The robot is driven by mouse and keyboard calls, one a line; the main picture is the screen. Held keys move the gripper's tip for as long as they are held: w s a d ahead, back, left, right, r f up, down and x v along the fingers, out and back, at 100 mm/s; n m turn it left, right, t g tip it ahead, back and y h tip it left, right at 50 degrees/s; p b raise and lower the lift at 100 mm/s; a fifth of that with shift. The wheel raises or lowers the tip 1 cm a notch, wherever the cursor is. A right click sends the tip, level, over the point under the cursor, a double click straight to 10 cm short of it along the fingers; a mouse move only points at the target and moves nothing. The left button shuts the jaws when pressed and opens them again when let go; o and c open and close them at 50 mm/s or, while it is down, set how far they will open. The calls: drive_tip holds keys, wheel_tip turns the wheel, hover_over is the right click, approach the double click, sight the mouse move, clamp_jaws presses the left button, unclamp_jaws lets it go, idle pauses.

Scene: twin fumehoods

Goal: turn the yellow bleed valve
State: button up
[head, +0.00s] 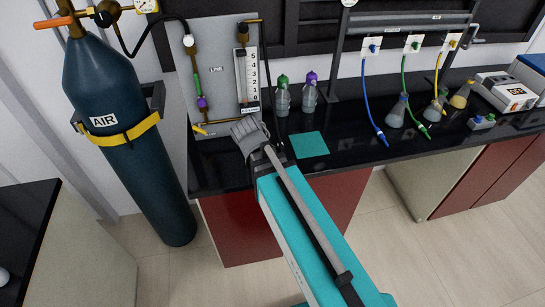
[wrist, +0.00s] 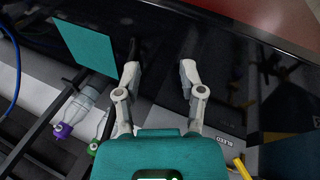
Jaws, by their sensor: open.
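The yellow bleed valve (head: 200,129) is a small yellow lever at the lower left of the grey panel (head: 212,60). In the wrist view its yellow lever (wrist: 242,168) shows at the lower right edge, beside a "BLEED" label (wrist: 229,141). My gripper (head: 248,133) is in front of the panel's lower right part, to the right of the valve and apart from it. In the wrist view my gripper (wrist: 159,67) has its two fingers spread, with only the dark bench surface between them. Part of the panel's lower edge is hidden behind the gripper.
A flowmeter (head: 247,80) is on the panel above my gripper. Green-capped (head: 282,97) and purple-capped (head: 309,94) bottles stand to the right, behind a teal mat (head: 310,145). A dark AIR cylinder (head: 120,130) stands left of the panel. The black bench front near the mat is clear.

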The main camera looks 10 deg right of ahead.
drive_tip(key=shift+s+d+r+m+g+y+p, duration=0.15)
drive_tip(key=shift+s+d+r+y+p, duration=0.15)
drive_tip(key=shift+s, duration=0.1)
drive_tip(key=shift+s+d+r+m+g+y+p, duration=0.2)
drive_tip(key=shift+s+p, duration=0.1)
drive_tip(key=shift+s, duration=0.1)
